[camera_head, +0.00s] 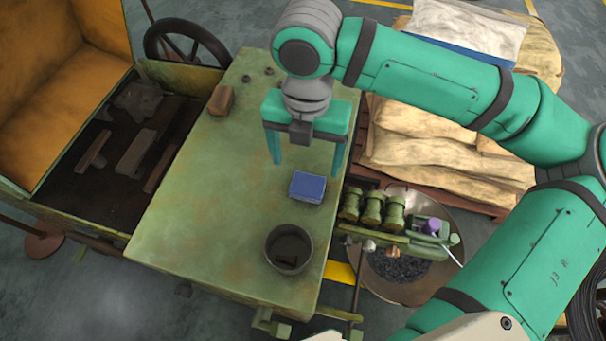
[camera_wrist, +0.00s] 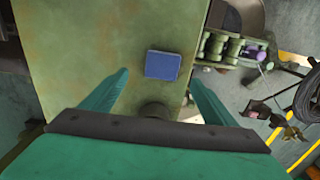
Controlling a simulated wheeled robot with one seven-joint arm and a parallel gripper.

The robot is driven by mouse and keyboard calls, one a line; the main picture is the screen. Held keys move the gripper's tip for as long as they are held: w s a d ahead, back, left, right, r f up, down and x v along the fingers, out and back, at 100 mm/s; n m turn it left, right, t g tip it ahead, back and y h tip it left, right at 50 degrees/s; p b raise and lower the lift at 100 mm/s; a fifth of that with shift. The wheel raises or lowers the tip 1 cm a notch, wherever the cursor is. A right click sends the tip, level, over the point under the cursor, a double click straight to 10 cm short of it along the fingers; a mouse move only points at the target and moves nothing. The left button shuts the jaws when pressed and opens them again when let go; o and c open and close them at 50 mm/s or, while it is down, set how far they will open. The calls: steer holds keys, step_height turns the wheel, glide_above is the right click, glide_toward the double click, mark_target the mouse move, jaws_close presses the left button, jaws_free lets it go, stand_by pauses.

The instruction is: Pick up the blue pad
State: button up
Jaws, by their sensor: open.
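The blue pad (camera_head: 307,187) is a small block with a blue top and paler sides. It lies flat on the green machine table (camera_head: 215,190), near its right edge. My gripper (camera_head: 307,163) is open and empty, with its teal fingers pointing down above the table, behind the pad in the head view. In the wrist view the pad (camera_wrist: 163,65) shows ahead of and between the spread fingers of my gripper (camera_wrist: 160,80), apart from both. The gap in height between fingertips and pad is hard to tell.
A round dark cup (camera_head: 289,248) stands in front of the pad. A brown block (camera_head: 221,100) lies at the table's back left. Green rollers (camera_head: 370,209) sit just off the right edge. Stacked sacks (camera_head: 425,150) lie beyond. The table's left middle is clear.

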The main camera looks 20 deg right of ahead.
mark_target(308, 184)
steer(key=f, duration=0.1)
steer(key=s+f, duration=0.1)
steer(key=f, duration=0.1)
steer(key=shift+s+d+f, duration=0.15)
steer(key=shift+d+f, duration=0.1)
steer(key=shift+f, duration=0.1)
steer(key=shift+w+f, duration=0.25)
steer(key=shift+f, duration=1.1)
steer(key=shift+w+f, duration=0.2)
steer(key=shift+f, duration=1.1)
steer(key=shift+c, duration=0.5)
steer(key=c, duration=1.1)
steer(key=shift+r, duration=0.15)
step_height(308, 184, up, 10)
steer(key=shift+a+f, duration=0.1)
